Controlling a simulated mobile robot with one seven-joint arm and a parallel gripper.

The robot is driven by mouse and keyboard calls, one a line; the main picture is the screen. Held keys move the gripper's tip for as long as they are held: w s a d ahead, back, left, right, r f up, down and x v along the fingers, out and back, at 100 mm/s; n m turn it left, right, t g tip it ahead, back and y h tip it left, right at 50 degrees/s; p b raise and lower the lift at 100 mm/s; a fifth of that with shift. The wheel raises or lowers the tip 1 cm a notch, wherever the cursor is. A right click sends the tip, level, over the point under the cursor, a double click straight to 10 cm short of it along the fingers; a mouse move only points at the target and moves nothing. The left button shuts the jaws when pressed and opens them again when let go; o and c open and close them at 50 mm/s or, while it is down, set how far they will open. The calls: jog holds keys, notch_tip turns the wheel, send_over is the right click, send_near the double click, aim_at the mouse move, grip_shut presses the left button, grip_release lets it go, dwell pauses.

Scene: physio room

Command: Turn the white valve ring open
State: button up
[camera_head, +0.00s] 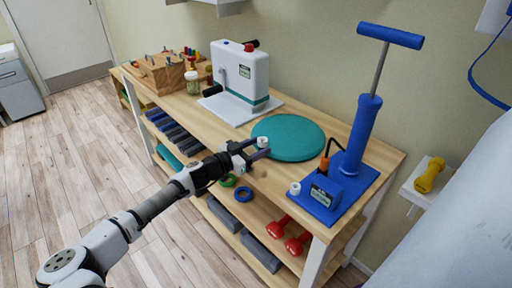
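Two small white pieces could be the valve ring, and I cannot tell which is. One white piece (263,142) is at the near left edge of the teal round cushion (297,135), right by my fingertips. The other, a white round knob (295,188), is at the left front of the blue pump's base. The blue pump (362,135) stands upright at the right end of the bench. My gripper (254,149) is over the bench's front edge, its fingers apart. Whether they touch the nearer white piece is unclear.
A white machine (240,72) stands behind left on the wooden bench (215,117). A wooden peg block (162,72) and a jar (192,82) are farther left. Red dumbbells (287,235) and rings lie on the shelf below. An orange-ended hose (325,162) rises beside the pump.

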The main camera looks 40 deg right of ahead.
jog(key=c, duration=0.8)
jog(key=n+t+p, duration=0.1)
jog(key=t+p, duration=0.1)
jog(key=t, duration=0.1)
jog(key=shift+s+r+n, duration=0.2)
jog(key=shift+s+n, duration=0.1)
jog(key=shift+n, duration=0.1)
jog(key=shift+c, duration=0.2)
jog(key=shift+s+d+f+n+t+y+p, duration=0.15)
jog(key=shift+n+t+y, duration=0.2)
jog(key=shift+n+t, duration=0.55)
jog(key=shift+s+a+f+n+t+y+p, duration=0.15)
jog(key=shift+n+t+y, duration=0.3)
jog(key=shift+t, duration=0.75)
jog(key=shift+d+r, duration=0.1)
jog(key=shift+w, duration=0.1)
jog(key=o, duration=1)
jog(key=shift+b+v, duration=1.75)
jog(key=shift+v, duration=5.2)
